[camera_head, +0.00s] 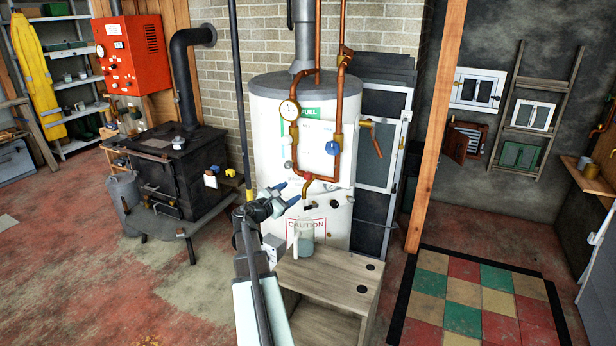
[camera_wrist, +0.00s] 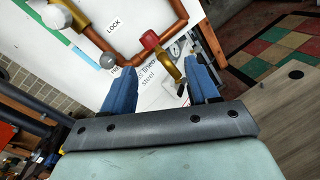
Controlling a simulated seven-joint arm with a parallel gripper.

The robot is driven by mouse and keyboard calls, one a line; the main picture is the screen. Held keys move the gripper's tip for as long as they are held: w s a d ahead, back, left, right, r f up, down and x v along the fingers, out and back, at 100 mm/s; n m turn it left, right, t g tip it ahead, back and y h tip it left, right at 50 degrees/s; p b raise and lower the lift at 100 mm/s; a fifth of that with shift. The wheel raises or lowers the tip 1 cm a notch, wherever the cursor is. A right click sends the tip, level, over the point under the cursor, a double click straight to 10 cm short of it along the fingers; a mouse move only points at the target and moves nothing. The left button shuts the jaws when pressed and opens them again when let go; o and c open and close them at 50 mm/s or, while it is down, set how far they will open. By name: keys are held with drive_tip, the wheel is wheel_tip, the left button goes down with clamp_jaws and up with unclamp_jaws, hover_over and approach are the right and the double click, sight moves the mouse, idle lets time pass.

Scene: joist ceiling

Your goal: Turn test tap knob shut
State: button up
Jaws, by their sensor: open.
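The test tap is brass (camera_wrist: 166,70) with a red knob (camera_wrist: 150,40), below a copper pipe on the white tank (camera_head: 262,115). My gripper (camera_wrist: 162,66) has blue fingers. It is open and empty, with its fingertips spread to either side of the tap in the wrist view. The red knob appears just beyond the fingertips, and I see no contact.
A glass jar (camera_head: 305,243) stands on a wooden stand (camera_head: 345,268) below my gripper. Copper pipes (camera_head: 319,50), a gauge (camera_head: 289,110) and a blue knob (camera_head: 332,148) are close on the tank. A black stove (camera_head: 190,160) stands left. A wooden post (camera_head: 436,130) rises right.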

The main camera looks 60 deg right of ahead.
sight(305, 177)
drive_tip(key=d+n, duration=0.2)
drive_tip(key=d, duration=0.2)
drive_tip(key=s+d+n, duration=0.1)
drive_tip(key=d+n, duration=0.1)
drive_tip(key=d, duration=0.3)
drive_tip(key=d+n, duration=0.1)
drive_tip(key=d, duration=0.4)
drive_tip(key=shift+s+r+n+t+h, duration=0.15)
drive_tip(key=shift+r+n+t+h, duration=0.15)
drive_tip(key=shift+r+n+t, duration=0.1)
drive_tip(key=shift+a, duration=0.1)
drive_tip(key=c, duration=0.9)
